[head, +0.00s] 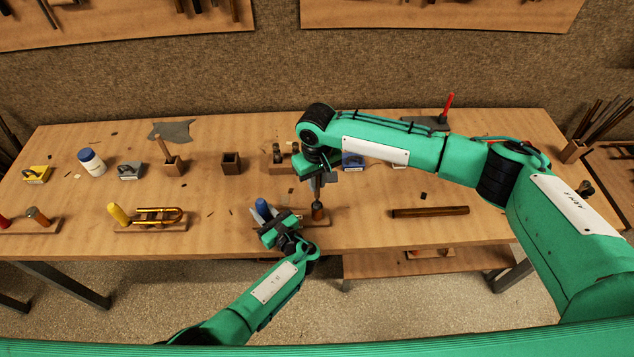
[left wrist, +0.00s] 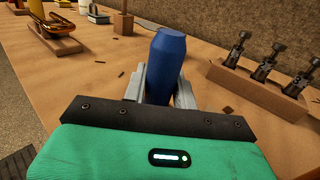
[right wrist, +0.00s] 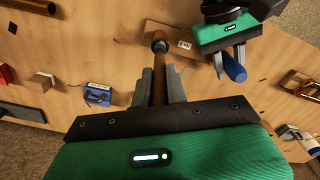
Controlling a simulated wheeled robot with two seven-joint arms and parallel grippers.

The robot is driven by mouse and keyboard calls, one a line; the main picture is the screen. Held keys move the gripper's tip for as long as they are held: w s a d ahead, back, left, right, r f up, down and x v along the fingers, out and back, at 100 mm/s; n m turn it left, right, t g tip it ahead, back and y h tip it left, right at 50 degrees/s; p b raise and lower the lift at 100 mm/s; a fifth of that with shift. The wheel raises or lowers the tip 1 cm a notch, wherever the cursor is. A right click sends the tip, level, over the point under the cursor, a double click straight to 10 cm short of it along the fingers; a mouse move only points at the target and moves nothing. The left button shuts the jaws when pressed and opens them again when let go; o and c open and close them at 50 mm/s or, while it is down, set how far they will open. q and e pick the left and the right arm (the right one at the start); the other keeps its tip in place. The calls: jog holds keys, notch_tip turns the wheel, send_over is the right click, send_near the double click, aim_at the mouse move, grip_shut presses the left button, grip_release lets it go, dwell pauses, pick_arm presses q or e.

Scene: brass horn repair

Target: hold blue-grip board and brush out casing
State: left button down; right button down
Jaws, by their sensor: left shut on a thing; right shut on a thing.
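The blue grip (head: 262,208) stands on a wooden board (head: 322,221) near the table's front edge. My left gripper (head: 272,226) is shut on this grip, which also shows upright between the fingers in the left wrist view (left wrist: 168,62). The copper-brown casing (head: 318,211) stands on the same board, right of the grip. My right gripper (head: 317,176) is shut on a slim brown brush handle (right wrist: 160,88) above the casing. The brush lines up with the casing's top end (right wrist: 160,43); its bristles are hidden, and I cannot tell how deep it sits.
A board with a yellow grip (head: 118,214) and brass slide (head: 160,215) lies to the left. A brown tube (head: 430,211) lies right.

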jog(key=shift+r, duration=1.55)
jog(key=shift+f, duration=2.45)
jog(key=shift+r, duration=0.1)
